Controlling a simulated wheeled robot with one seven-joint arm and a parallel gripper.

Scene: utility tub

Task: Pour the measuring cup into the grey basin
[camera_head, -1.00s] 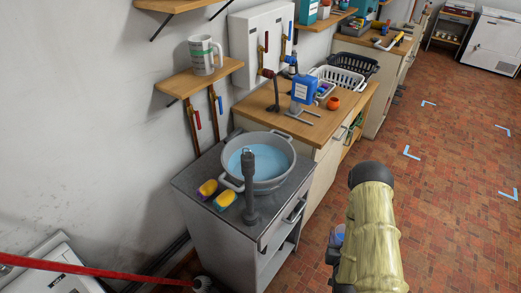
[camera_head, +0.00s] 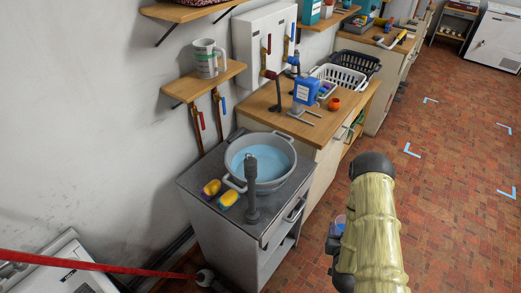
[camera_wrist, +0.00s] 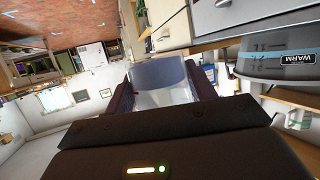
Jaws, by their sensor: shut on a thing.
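The grey basin (camera_head: 284,174) stands on the dark-topped cabinet and holds light blue water. In the wrist view the basin (camera_wrist: 285,65) is at the right, with a WARM label on its wall. My gripper (camera_wrist: 163,88) is shut on the clear, bluish measuring cup (camera_wrist: 158,73). In the head view my gripper (camera_head: 334,238) is low, right of the basin and apart from it, largely hidden by my arm. Only a small blue part of the cup (camera_head: 340,221) shows there. I cannot tell how full the cup is.
A dark grey upright post (camera_head: 252,188) stands at the basin's front. A wooden counter (camera_head: 255,105) with baskets adjoins. The brick floor (camera_head: 440,200) at right is clear.

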